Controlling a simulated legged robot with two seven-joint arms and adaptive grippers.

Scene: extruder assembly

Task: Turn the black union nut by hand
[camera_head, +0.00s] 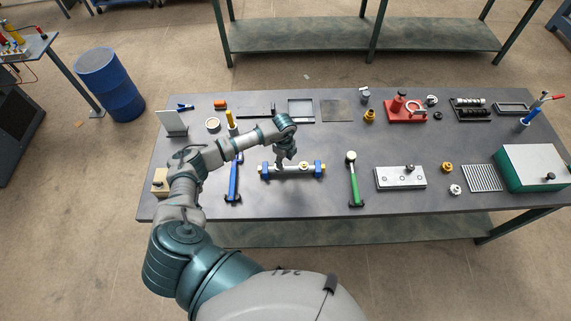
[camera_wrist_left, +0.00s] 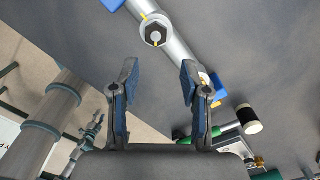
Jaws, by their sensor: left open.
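The black union nut (camera_wrist_left: 155,34) sits on a grey tube (camera_wrist_left: 179,52) in the left wrist view, with a yellow mark beside it. In the head view, the tube (camera_head: 291,170) lies between two blue supports (camera_head: 320,169), and my gripper hides the nut. My left gripper (camera_head: 284,160) is over the tube, left of its middle. In the left wrist view, its two fingers (camera_wrist_left: 160,75) are spread and empty, with the nut beyond the fingertips, between their lines. A brass fitting (camera_head: 304,164) is on the tube to the right. My right gripper is not in view.
A blue-handled tool (camera_head: 234,182) lies left of the tube and a green-handled hammer (camera_head: 354,182) lies right of it. A light plate (camera_head: 400,178) is farther right. The bench (camera_head: 290,206) is clear in front of the tube.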

